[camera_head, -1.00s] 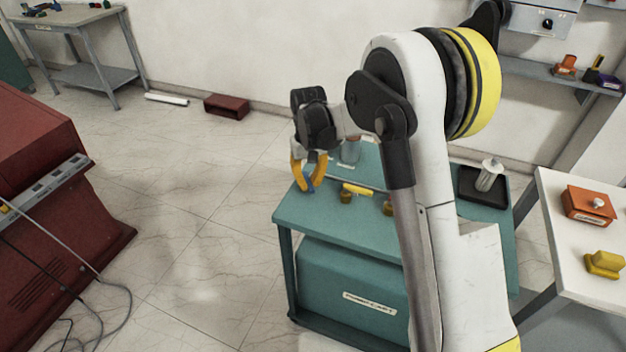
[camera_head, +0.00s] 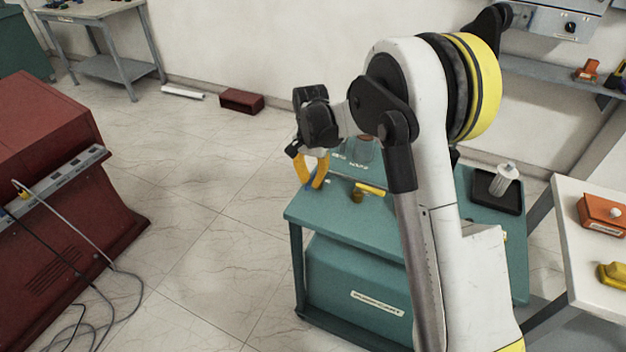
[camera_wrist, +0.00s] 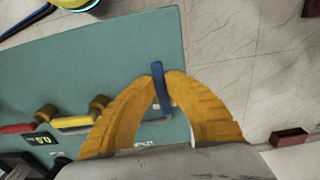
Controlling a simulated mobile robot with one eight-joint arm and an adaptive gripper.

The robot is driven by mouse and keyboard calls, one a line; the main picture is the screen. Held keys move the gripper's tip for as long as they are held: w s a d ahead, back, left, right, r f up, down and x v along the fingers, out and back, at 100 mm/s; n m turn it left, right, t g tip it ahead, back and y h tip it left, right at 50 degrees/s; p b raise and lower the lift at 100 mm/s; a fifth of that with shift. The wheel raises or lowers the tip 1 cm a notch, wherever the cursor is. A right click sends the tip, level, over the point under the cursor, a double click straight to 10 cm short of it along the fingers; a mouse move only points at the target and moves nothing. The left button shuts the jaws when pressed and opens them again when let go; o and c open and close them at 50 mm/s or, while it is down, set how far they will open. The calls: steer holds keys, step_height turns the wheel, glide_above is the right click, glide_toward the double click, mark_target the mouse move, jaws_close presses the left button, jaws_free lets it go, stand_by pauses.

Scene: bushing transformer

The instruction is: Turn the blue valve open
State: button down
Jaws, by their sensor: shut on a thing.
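My gripper (camera_wrist: 163,85) has its two orange fingers closed on the blue valve (camera_wrist: 160,88), a narrow blue handle, in the wrist view. The handle lies between the fingertips, over the right edge of the teal bench top (camera_wrist: 110,50). In the head view my gripper (camera_head: 313,180) is above the left end of the teal bench (camera_head: 340,212). There the blue valve is hidden behind the fingers.
A yellow handle (camera_head: 370,189) and a brass knob (camera_head: 357,195) sit on the bench beside my gripper. A red handle (camera_wrist: 17,128) shows in the wrist view. A red cabinet (camera_head: 60,160) stands at left. Open floor (camera_head: 200,240) lies between.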

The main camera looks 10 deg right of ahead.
mark_target(311, 181)
stand_by(0.5)
steer(key=c, duration=1.4)
jaws_free()
step_height(311, 181, up, 12)
steer(key=s+d+r+n+t, duration=0.2)
steer(key=s+r, duration=0.5)
steer(key=s, duration=0.1)
steer(key=s+d+n+t, duration=0.1)
steer(key=s, duration=0.6)
steer(key=s+d+f+n+t, duration=0.1)
steer(key=s+d+n+t, duration=0.1)
steer(key=s, duration=0.5)
steer(key=s+d+f+n+t, duration=0.1)
steer(key=s+n+t, duration=0.1)
steer(key=s, duration=0.5)
steer(key=shift+d, duration=0.35)
